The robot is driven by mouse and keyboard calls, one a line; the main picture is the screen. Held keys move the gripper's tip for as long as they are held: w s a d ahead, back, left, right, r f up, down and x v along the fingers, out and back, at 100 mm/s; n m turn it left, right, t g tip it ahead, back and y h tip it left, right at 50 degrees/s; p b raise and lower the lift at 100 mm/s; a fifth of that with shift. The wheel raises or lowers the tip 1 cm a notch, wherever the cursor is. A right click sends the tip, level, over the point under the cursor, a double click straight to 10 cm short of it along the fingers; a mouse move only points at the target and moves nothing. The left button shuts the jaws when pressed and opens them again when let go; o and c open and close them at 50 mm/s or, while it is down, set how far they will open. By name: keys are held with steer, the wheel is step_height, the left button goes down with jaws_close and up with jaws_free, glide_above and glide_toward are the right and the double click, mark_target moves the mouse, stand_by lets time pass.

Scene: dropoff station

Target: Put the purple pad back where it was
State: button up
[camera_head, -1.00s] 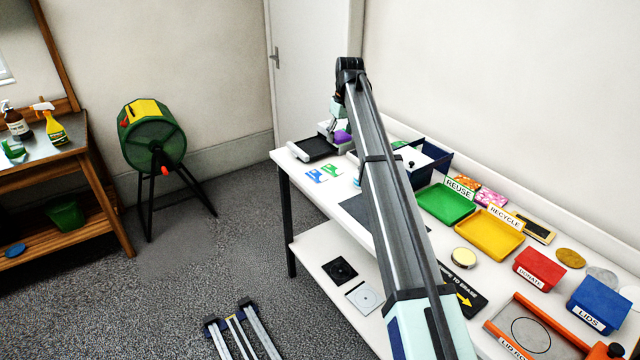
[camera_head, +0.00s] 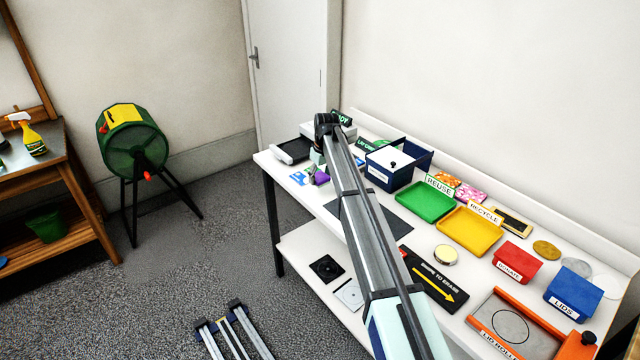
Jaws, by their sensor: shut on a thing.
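The purple pad (camera_head: 322,179) is a small purple patch beside the far end of my arm, over the far left part of the white table. My gripper (camera_head: 315,172) is shut on it, mostly hidden behind my arm. Blue and green cut-out markings (camera_head: 298,178) lie on the table just left of the pad. I cannot tell how high the pad is above the tabletop.
A black-topped device (camera_head: 293,150) stands at the table's far left corner. A dark blue bin (camera_head: 390,175), green REUSE tray (camera_head: 425,203), yellow RECYCLE tray (camera_head: 470,231) and red DONATE box (camera_head: 514,260) line the table. A dark mat (camera_head: 398,222) lies partly under my arm.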

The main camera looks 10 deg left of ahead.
mark_target(320, 192)
steer(key=shift+f+p, duration=0.55)
steer(key=shift+f, duration=1.65)
steer(key=shift+f, duration=0.2)
steer(key=o, duration=1.5)
steer(key=shift+o, duration=0.2)
steer(key=shift+r, duration=0.1)
steer(key=r+b, duration=0.1)
steer(key=r, duration=0.3)
steer(key=s+d+r+b, duration=0.1)
steer(key=r, duration=0.3)
steer(key=r+b, duration=0.1)
steer(key=r, duration=0.3)
steer(key=shift+s+d, duration=0.15)
